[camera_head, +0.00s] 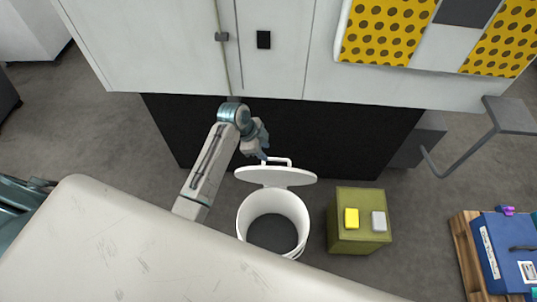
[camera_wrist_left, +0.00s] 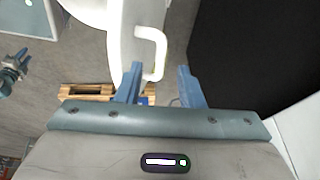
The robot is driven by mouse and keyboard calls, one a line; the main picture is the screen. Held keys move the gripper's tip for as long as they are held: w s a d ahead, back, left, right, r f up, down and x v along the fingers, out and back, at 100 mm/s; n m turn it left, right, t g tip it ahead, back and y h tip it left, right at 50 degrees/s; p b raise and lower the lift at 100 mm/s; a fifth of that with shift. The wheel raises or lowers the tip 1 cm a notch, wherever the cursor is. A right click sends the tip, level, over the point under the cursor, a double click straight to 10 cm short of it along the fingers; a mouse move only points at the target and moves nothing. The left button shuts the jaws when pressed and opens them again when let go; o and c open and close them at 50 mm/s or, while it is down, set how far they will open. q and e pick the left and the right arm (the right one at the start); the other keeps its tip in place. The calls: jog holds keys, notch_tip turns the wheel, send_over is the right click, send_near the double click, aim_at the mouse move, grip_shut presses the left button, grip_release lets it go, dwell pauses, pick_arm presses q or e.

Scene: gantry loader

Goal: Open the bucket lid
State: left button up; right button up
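The white round bucket (camera_head: 272,222) stands on the floor in front of the machine, and its dark inside shows from above. Its white lid (camera_head: 275,176) is raised at the bucket's back edge, with a white loop handle (camera_head: 280,160) on its far side. My left gripper (camera_head: 263,155) is behind the lid, by the handle. In the left wrist view, the lid (camera_wrist_left: 122,35) and handle (camera_wrist_left: 157,45) are just ahead of my left gripper (camera_wrist_left: 160,75). Its fingers are apart; the handle's near end is close to the left finger, contact unclear. My right gripper is not seen.
A green box (camera_head: 358,245) with a yellow block (camera_head: 351,218) and a grey block (camera_head: 379,222) stands right of the bucket. A blue case (camera_head: 505,250) sits on a wooden pallet at far right. The machine's dark lower front (camera_head: 340,140) is close behind the lid.

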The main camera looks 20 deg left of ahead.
aim_at(271, 159)
pick_arm(q)
jog(key=x, duration=0.4)
jog(key=shift+w+d+f, duration=0.15)
jog(key=shift+f, duration=0.2)
grip_shut()
